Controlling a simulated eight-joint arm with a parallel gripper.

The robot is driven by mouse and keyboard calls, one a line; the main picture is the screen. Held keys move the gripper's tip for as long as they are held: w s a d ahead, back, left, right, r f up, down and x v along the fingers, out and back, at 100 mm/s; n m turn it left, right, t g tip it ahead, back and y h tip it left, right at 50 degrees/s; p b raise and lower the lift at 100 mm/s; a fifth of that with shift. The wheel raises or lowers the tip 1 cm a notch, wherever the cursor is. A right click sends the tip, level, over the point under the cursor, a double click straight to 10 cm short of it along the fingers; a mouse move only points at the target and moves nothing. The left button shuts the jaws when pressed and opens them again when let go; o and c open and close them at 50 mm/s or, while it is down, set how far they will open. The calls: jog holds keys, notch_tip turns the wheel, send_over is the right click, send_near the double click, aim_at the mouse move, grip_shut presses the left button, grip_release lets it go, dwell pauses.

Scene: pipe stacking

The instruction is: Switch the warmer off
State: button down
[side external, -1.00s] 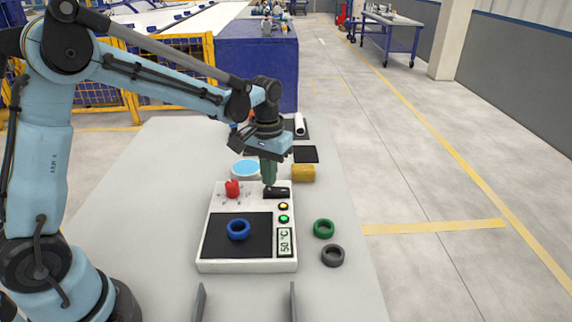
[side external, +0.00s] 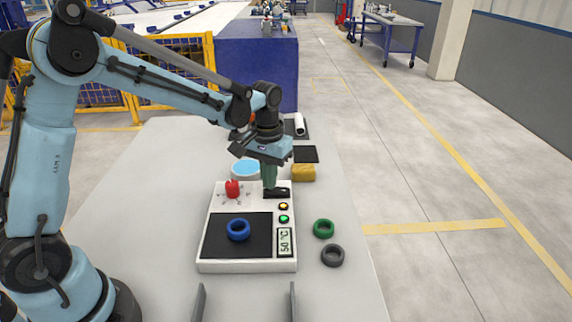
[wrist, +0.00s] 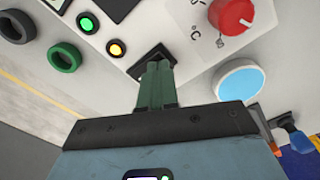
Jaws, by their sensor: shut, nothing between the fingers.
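The warmer (side external: 206,262) is a white box with a black plate and a blue ring (side external: 238,229) on it. Its display (side external: 285,242) reads 50 °C. A green light (side external: 284,219) and a yellow light (side external: 283,206) are lit. A red knob (side external: 232,188) is at its back left, and a black rocker switch (side external: 282,193) at its back right. My gripper (side external: 269,187) is shut and empty, pointing down with its green fingertips at the switch. The wrist view also shows the fingers (wrist: 156,80) over the switch, partly hiding it; I cannot tell whether they touch.
A green ring (side external: 324,228) and a dark grey ring (side external: 332,255) lie right of the warmer. Behind it are a yellow block (side external: 303,173), a light-blue round dish (side external: 246,169) and a black square (side external: 306,154). The table's left side is clear.

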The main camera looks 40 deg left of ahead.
jog(key=shift+f, duration=0.5)
jog(key=shift+r, duration=3.55)
jog(key=s+r+m+t, duration=0.1)
jog(key=s+t, duration=0.2)
jog(key=s, duration=0.4)
jog(key=s+d+r+m+t, duration=0.1)
jog(key=s+m+t, duration=0.1)
jog(key=s+t, duration=0.2)
jog(key=s, duration=0.3)
jog(key=shift+d, duration=0.3)
jog(key=c, duration=1.8)
grip_release()
